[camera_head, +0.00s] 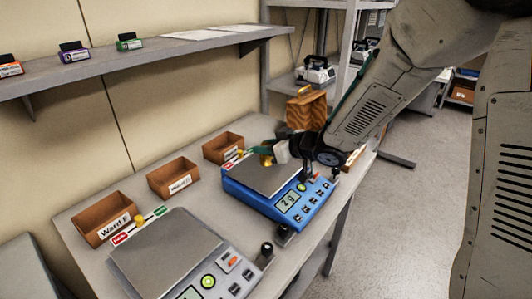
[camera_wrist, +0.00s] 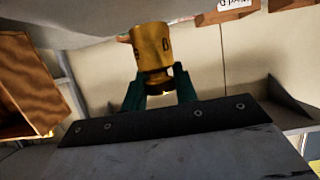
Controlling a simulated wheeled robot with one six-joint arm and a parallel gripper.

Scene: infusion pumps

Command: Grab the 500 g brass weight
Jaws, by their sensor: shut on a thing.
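The brass weight (camera_wrist: 152,48) is held between the green fingertips of my gripper (camera_wrist: 160,84) in the wrist view. A dark marking shows on its side, only partly readable. In the head view my gripper (camera_head: 266,152) is over the back of the blue scale (camera_head: 246,196), and a small part of the brass weight (camera_head: 267,161) shows below it. The scale's display (camera_head: 287,201) seems to read 2 g. I cannot tell from the head view how far the weight is from the plate.
A grey scale (camera_head: 165,255) stands at the front. Brown bins (camera_head: 105,219), (camera_head: 174,178) and (camera_head: 222,147) line the wall side. A shelf (camera_head: 150,62) with small boxes hangs above. Open floor lies right.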

